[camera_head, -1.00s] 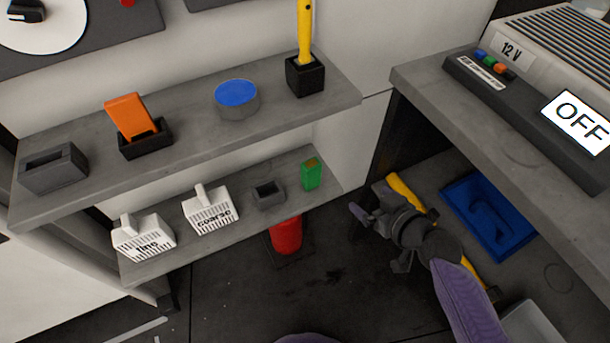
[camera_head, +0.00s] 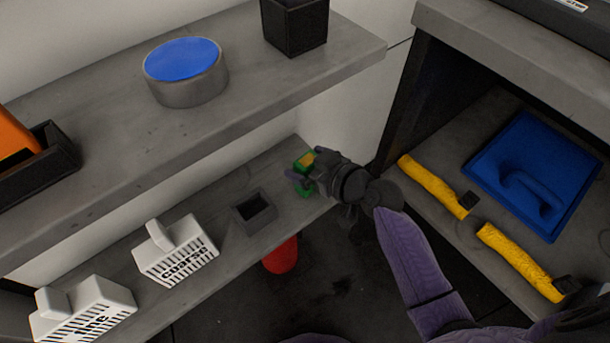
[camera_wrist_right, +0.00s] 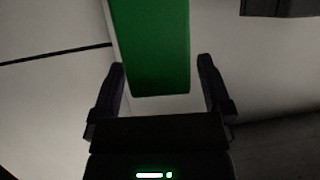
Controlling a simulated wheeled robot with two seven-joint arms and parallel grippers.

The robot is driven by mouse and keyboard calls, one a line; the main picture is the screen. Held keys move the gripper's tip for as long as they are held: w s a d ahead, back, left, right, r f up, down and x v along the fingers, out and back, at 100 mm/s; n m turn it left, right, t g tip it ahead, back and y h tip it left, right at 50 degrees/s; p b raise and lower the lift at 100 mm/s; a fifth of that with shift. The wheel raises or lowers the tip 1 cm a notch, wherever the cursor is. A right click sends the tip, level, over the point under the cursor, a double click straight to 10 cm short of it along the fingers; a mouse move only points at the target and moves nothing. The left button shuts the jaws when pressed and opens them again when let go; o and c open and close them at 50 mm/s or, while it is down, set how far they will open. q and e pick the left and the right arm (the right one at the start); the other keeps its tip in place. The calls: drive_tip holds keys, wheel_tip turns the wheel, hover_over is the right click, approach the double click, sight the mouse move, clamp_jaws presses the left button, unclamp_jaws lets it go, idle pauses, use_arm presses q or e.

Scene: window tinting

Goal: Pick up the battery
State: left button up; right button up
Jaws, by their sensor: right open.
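The battery, a green block with a yellow-orange top (camera_head: 304,163), stands on the lower grey shelf near its right end. My right gripper (camera_head: 302,177) is at the battery, partly covering it in the head view. In the right wrist view the green battery (camera_wrist_right: 152,50) fills the upper middle, between and beyond the two open fingers of my right gripper (camera_wrist_right: 163,80). A gap shows on both sides of the battery there. My left gripper is out of view.
On the lower shelf (camera_head: 215,262) are a small grey open holder (camera_head: 254,211) and two white blocks, coarse (camera_head: 176,253) and fine (camera_head: 84,310). The upper shelf (camera_head: 120,150) overhangs them. A red cylinder (camera_head: 281,256) is below.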

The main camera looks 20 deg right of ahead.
drive_tip(key=shift+x, duration=1.2)
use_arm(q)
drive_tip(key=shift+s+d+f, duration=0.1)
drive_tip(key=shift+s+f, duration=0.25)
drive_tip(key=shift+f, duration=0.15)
use_arm(e)
drive_tip(key=shift+d, duration=0.1)
drive_tip(key=shift+s, duration=0.1)
clamp_jaws()
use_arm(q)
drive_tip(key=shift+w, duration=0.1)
